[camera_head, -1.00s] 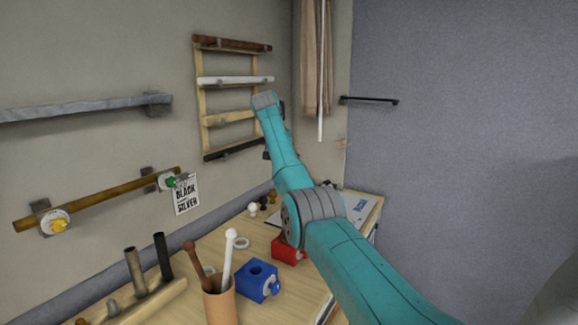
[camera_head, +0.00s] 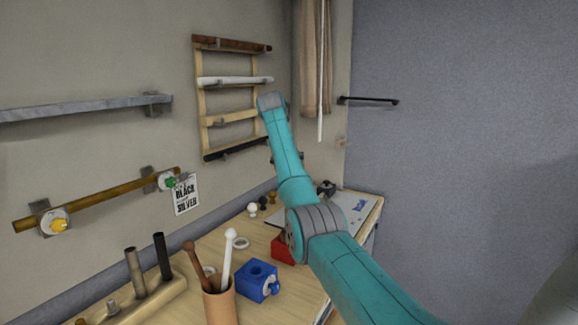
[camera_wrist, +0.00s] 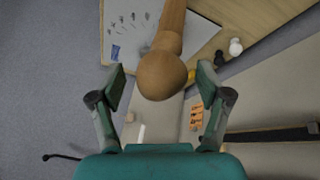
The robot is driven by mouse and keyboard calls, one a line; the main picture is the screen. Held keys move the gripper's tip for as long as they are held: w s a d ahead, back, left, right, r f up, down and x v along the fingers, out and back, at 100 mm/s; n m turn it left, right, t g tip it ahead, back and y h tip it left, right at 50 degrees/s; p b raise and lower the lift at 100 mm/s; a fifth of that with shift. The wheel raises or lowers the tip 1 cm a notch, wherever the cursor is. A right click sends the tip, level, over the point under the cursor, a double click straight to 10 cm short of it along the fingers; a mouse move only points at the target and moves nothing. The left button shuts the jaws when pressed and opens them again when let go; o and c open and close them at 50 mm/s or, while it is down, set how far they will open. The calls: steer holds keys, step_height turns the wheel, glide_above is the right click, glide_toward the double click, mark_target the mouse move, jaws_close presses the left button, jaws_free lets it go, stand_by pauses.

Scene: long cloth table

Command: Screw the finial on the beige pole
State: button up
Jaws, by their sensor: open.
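In the wrist view my gripper (camera_wrist: 163,92) is open, its two fingers apart. A tan-brown wooden ball (camera_wrist: 163,75) on a thick stem, which looks like a finial, shows between the fingers, with visible gaps on both sides. The stem runs up out of the picture. I cannot tell whether it is joined to a pole. In the head view my arm hides most of the gripper and this ball. A beige pole (camera_head: 230,117) lies across the wall rack, above a black pole (camera_head: 236,149) and below a white one (camera_head: 236,80).
Small white (camera_head: 252,208) and dark (camera_head: 262,202) finials stand on the table near the wall. A cup with white and brown ball-topped rods (camera_head: 218,303), a blue block (camera_head: 258,281) and a red block (camera_head: 282,249) stand nearer. A white sheet (camera_head: 350,207) lies at the far end.

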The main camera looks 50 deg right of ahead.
steer(key=n+t, duration=0.1)
steer(key=n, duration=0.2)
steer(key=n+t, duration=0.1)
steer(key=n, duration=0.2)
steer(key=shift+t+y, duration=0.3)
steer(key=shift+y, duration=0.1)
steer(key=n+t+y, duration=0.1)
steer(key=n, duration=0.2)
steer(key=n+y, duration=0.1)
steer(key=n, duration=0.2)
steer(key=shift+t, duration=0.4)
steer(key=c, duration=1.2)
steer(key=shift+o, duration=0.2)
steer(key=shift+a+m+g+h, duration=0.1)
steer(key=shift+m+g+h, duration=0.25)
steer(key=shift+m, duration=0.75)
steer(key=m+g, duration=0.1)
steer(key=m, duration=0.1)
steer(key=m+h, duration=0.1)
steer(key=m, duration=0.2)
steer(key=shift+g+h, duration=0.25)
steer(key=shift+g, duration=0.1)
steer(key=m+g, duration=0.1)
steer(key=m, duration=0.2)
steer(key=shift+h, duration=0.3)
steer(key=m+g, duration=0.2)
steer(key=m, duration=0.2)
steer(key=shift+m, duration=0.3)
